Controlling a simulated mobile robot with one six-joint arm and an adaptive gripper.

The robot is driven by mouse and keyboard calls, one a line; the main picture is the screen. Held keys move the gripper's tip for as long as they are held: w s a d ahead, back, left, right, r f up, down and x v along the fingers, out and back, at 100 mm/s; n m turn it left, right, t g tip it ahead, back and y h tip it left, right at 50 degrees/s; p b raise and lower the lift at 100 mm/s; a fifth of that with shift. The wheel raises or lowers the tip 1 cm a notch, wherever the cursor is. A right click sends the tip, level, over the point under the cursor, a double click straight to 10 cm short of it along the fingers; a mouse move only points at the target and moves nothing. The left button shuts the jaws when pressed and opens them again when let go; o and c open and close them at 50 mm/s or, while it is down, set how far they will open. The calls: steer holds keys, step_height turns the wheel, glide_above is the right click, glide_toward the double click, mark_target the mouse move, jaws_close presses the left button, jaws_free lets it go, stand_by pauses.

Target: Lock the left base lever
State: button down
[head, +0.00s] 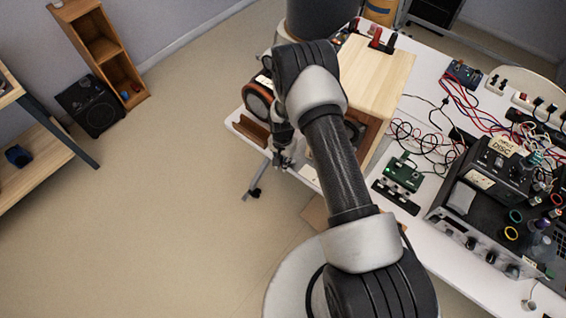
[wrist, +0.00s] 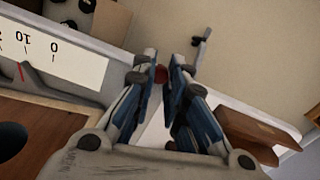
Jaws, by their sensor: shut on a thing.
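In the wrist view my gripper (wrist: 162,74) points at a small round red knob (wrist: 160,75). Its two blue-grey fingers are close together, with the knob between their tips. Most of the knob is hidden by the fingers, and I cannot make out a lever arm or whether it is locked. In the head view my gripper (head: 283,160) is low at the left edge of the white table, partly behind my arm, and the knob cannot be made out there.
A wooden box (head: 380,70) stands behind my arm. A brown block (head: 253,129) lies near the table's left edge; it also shows in the wrist view (wrist: 245,132). A scale with numbers (wrist: 45,50) is at the wrist view's left.

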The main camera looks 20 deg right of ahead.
steer(key=w+m+b, duration=0.1)
steer(key=m, duration=0.1)
steer(key=w+m+b, duration=0.1)
steer(key=m+b, duration=0.3)
steer(key=shift+w+d+f+m, duration=0.1)
steer(key=shift+w+f+m, duration=0.05)
steer(key=shift+w+m, duration=0.25)
steer(key=m+b, duration=0.1)
steer(key=w+m, duration=0.1)
steer(key=m, duration=0.1)
steer(key=shift+w+d+b, duration=0.1)
steer(key=shift+d+b, duration=0.25)
steer(key=shift+b, duration=0.05)
steer(key=shift+w+d+m+b, duration=0.2)
steer(key=shift+d+m+b, duration=0.1)
steer(key=shift+m, duration=0.5)
steer(key=shift+w+d+m+b, duration=0.15)
steer(key=shift+w+m+b, duration=0.1)
steer(key=shift+m, duration=0.55)
steer(key=c, duration=1.6)
jaws_free()
steer(key=shift+o, duration=0.2)
step_height(320, 180, up, 12)
steer(key=shift+r, duration=0.2)
